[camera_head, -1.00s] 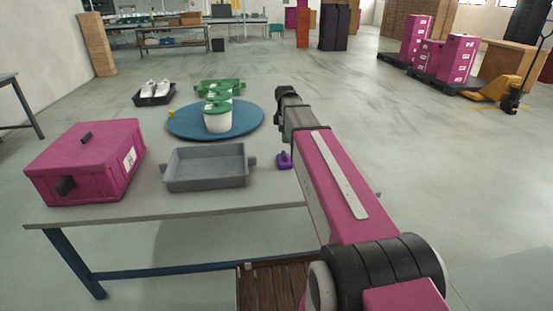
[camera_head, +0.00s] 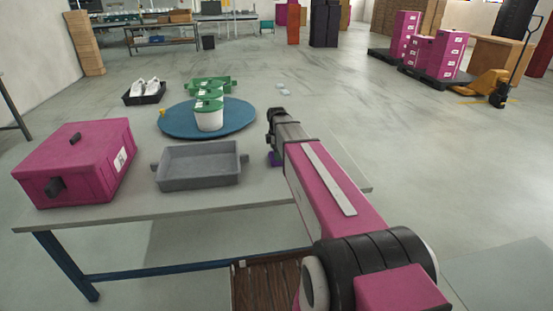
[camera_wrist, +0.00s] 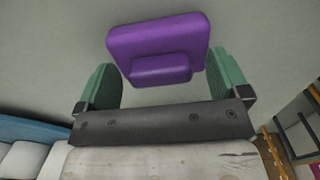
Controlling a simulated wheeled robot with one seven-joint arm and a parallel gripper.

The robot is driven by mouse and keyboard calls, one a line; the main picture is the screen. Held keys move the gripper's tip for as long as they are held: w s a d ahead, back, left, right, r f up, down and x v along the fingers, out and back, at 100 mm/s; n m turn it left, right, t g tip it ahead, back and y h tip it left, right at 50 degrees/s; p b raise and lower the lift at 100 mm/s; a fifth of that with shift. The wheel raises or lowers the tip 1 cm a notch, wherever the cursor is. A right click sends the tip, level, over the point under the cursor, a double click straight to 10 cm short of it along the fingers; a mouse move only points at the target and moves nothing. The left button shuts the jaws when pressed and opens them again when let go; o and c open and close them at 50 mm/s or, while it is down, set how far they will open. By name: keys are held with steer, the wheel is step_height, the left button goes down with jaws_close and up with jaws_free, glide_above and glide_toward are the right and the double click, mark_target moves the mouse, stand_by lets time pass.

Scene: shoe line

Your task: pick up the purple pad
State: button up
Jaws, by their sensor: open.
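The purple pad (camera_wrist: 158,45) lies on the grey table and fills the upper middle of the wrist view. It has a wide flat part and a smaller raised block on its near side. In the head view only a bit of the purple pad (camera_head: 275,159) shows, the rest hidden behind my arm. My gripper (camera_wrist: 163,78) is open, its two green fingers at the left and right sides of the pad. The raised block sits between the fingers. I cannot tell whether either finger touches it.
A grey tray (camera_head: 198,182) stands on the table left of my gripper. Further left is a magenta case (camera_head: 75,160). The table's right end is clear.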

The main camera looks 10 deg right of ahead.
steer(key=shift+f, duration=0.1)
steer(key=c, duration=1)
steer(key=shift+r, duration=0.45)
step_height(320, 180, up, 4)
steer(key=shift+s+a+f, duration=0.1)
steer(key=shift+a+f, duration=0.05)
steer(key=s+a+r, duration=0.2)
steer(key=a, duration=0.1)
steer(key=s+a+r, duration=0.2)
steer(key=a, duration=0.1)
steer(key=s+a+r, duration=0.2)
steer(key=a, duration=0.1)
steer(key=shift+s+a+r, duration=0.15)
steer(key=shift+a+r, duration=0.05)
steer(key=shift+r, duration=0.05)
steer(key=shift+o, duration=0.3)
